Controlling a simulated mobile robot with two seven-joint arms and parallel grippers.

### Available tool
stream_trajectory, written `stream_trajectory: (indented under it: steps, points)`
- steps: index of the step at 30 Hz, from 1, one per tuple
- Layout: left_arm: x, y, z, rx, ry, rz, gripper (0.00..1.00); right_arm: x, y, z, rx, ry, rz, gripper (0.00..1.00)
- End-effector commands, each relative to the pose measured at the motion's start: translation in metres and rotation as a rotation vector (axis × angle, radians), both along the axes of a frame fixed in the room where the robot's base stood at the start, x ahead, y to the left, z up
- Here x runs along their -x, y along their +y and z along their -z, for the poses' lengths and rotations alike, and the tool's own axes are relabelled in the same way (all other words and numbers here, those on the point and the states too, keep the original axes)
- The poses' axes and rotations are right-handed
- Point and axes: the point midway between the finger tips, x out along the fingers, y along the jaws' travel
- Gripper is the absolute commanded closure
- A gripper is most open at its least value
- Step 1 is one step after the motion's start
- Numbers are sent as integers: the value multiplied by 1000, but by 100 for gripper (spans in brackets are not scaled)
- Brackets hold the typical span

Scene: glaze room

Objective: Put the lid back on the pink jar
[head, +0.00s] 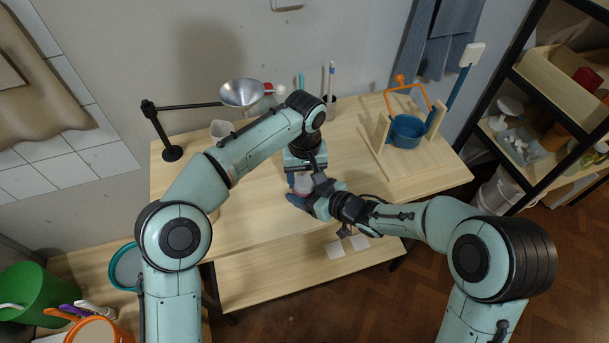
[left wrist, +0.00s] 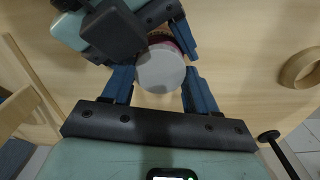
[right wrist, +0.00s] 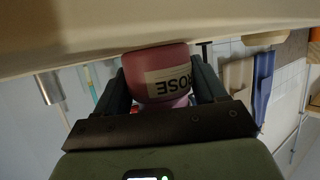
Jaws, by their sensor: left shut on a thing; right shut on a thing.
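The pink jar (right wrist: 165,72), with a pale "ROSE" label upside down in the right wrist view, is between the fingers of my right gripper (right wrist: 165,85). The jar shows small in the head view (head: 301,192), low over the table. My left gripper (left wrist: 160,78) is shut on the pale grey round lid (left wrist: 160,69), directly over the jar. In the left wrist view the lid covers most of the jar; only a bit of pink and a dark rim (left wrist: 163,38) show behind it. I cannot tell whether lid and jar touch.
A metal funnel (head: 241,93) on a black stand (head: 172,153) is at the back left. A wooden frame with a blue pot (head: 407,131) stands at the right. Brushes (head: 331,82) stand at the back. The table (head: 245,195) is clear left of the grippers.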

Motion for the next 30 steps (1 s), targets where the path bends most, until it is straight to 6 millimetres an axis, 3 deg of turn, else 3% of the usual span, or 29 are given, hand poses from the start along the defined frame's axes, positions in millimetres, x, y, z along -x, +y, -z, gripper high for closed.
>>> stream_trajectory:
  steps: [4,5,6,7,19,30]
  points:
    - [0,1,0,-2,2,-2,78,-1,-2,0,1,0,4,100]
    - [0,1,0,-2,2,-2,32,-1,-2,0,1,0,4,100]
    - [0,1,0,-2,1,-3,19,-1,-2,0,1,0,4,100]
    - [0,1,0,-1,1,-3,16,-1,-2,0,1,0,4,100]
    - [0,-1,-2,2,0,-2,16,1,1,0,0,-1,-4,100]
    - [0,-1,-44,2,-1,-5,16,0,0,0,0,0,-1,100]
